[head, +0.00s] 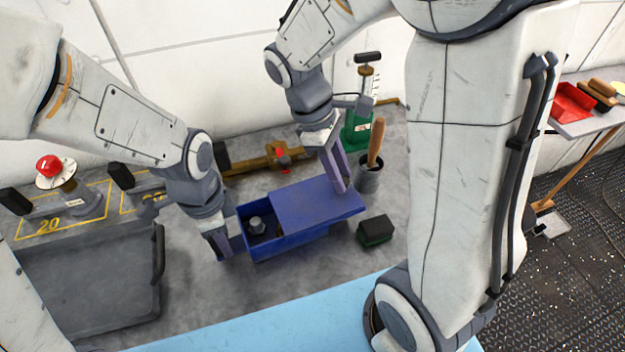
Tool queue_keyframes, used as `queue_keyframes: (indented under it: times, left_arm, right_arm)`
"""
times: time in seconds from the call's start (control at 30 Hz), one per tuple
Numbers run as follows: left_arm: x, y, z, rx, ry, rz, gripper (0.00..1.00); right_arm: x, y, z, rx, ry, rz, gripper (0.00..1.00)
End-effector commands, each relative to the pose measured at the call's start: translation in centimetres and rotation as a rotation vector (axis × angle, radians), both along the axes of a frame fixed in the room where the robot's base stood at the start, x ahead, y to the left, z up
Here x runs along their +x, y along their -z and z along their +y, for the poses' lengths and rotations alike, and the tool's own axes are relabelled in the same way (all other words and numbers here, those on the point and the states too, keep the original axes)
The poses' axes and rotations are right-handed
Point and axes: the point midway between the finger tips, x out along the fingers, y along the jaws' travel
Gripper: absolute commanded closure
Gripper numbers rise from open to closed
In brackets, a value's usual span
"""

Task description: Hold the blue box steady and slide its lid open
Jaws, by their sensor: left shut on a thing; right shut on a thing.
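The blue box (285,246) stands on the grey worktop with its left end open. A small grey cylindrical thing (257,226) shows inside the open part. The blue lid (312,206) covers the rest of the box and juts out past its right end. My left gripper (226,242) is shut on the left end of the box. My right gripper (343,178) reaches down from behind and is shut on the lid near its right back part; the exact grip is partly hidden by its fingers.
A dark green-black block (375,231) lies just right of the lid. A pot with a wooden handle (370,178) stands behind it. A brass valve pipe (268,160) runs behind the box. A grey bin (90,285) is at left. Worktop in front is clear.

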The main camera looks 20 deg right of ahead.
Motion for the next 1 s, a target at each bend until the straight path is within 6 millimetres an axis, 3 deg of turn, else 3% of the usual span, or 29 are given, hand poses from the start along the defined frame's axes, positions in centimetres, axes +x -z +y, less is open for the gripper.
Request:
queue_keyframes:
  times: [0.1, 0.2, 0.53, 0.57, 0.6, 1.0]
  left_arm:
    - [-0.1, 0.0, 0.1, 0.002, 0.002, 0.003, 1.00]
    - [-0.1, 0.0, 0.1, 0.003, 0.002, 0.003, 1.00]
    - [-0.1, 0.0, -0.1, 0.002, 0.006, 0.002, 1.00]
    - [-0.1, 0.0, -0.1, 0.002, 0.006, 0.002, 1.00]
    - [-0.1, 0.0, -0.1, 0.002, 0.006, 0.002, 1.00]
    - [-0.1, 0.0, 0.1, 0.002, 0.000, 0.002, 1.00]
  right_arm:
    - [0.2, 0.0, -2.5, -0.003, 0.005, -0.002, 1.00]
    - [0.3, 0.0, -3.4, -0.002, 0.001, -0.001, 1.00]
    - [0.3, 0.0, -3.9, -0.005, 0.001, 0.000, 1.00]
    - [0.3, 0.0, -3.9, -0.005, 0.001, 0.001, 0.55]
    - [0.3, 0.0, -3.9, -0.005, 0.001, 0.001, 0.40]
    - [0.5, -0.4, -3.4, -0.002, -0.004, -0.001, 0.37]
